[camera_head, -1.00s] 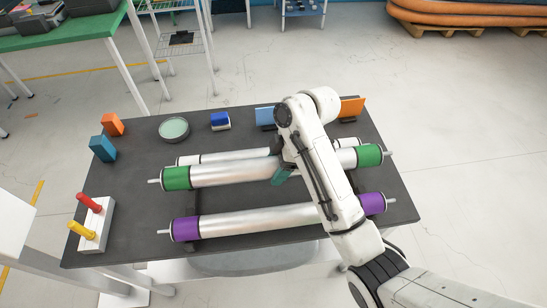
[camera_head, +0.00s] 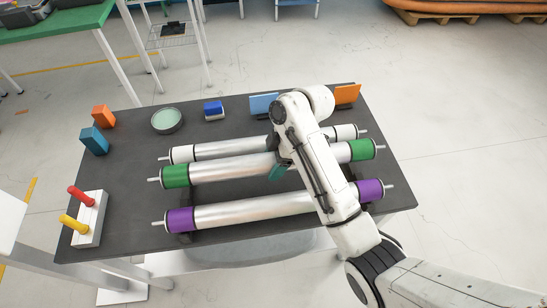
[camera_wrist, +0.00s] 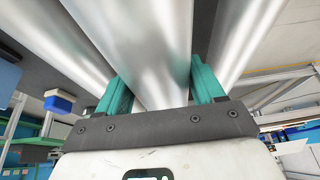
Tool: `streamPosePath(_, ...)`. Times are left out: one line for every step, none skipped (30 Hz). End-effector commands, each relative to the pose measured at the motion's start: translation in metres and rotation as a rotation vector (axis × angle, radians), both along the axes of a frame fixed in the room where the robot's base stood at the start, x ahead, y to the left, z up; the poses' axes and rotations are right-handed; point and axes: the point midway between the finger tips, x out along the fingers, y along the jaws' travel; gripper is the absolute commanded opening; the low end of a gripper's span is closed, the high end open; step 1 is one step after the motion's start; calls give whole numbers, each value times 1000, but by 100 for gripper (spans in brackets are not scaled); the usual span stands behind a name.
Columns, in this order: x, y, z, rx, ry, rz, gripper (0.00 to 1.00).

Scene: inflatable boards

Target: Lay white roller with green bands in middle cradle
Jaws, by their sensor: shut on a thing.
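The white roller with green bands, its body silvery, lies level between the other two rollers; its left band (camera_head: 175,176) and right band (camera_head: 362,150) both show. My gripper (camera_head: 281,170) is shut on the middle of this roller, mostly hidden by my arm. In the wrist view my teal fingers (camera_wrist: 161,90) stand on both sides of the roller body (camera_wrist: 145,45). The middle cradle is hidden under the roller; I cannot tell whether the roller touches it.
A roller with white ends (camera_head: 182,154) lies behind, and a purple-banded roller (camera_head: 181,220) lies in front. On the dark table (camera_head: 125,200) stand a round green dish (camera_head: 166,120), blue and orange blocks, upright panels, and a white block (camera_head: 89,220) with red and yellow pegs.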

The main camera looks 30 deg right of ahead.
Motion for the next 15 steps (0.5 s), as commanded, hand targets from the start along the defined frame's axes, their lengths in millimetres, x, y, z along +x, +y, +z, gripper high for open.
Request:
streamPosePath(1,0,-6,0,-2,0,2)
streamPosePath(1,0,-8,0,-2,0,2)
streamPosePath(1,0,-10,-1,-2,0,2)
streamPosePath(1,0,-12,-1,-2,0,2)
streamPosePath(1,0,-13,-1,-2,0,2)
streamPosePath(1,0,-15,-1,-2,0,2)
streamPosePath(1,0,-16,-1,-2,0,2)
streamPosePath(1,0,-17,-1,-2,0,2)
streamPosePath(1,0,-18,-1,-3,0,2)
streamPosePath(1,0,-18,-1,-3,0,2)
streamPosePath(1,0,-18,-1,-3,0,2)
streamPosePath(1,0,-18,-1,-3,0,2)
streamPosePath(1,0,-18,-1,-3,0,2)
streamPosePath(1,0,-18,-1,-3,0,2)
streamPosePath(1,0,-18,-1,-3,0,2)
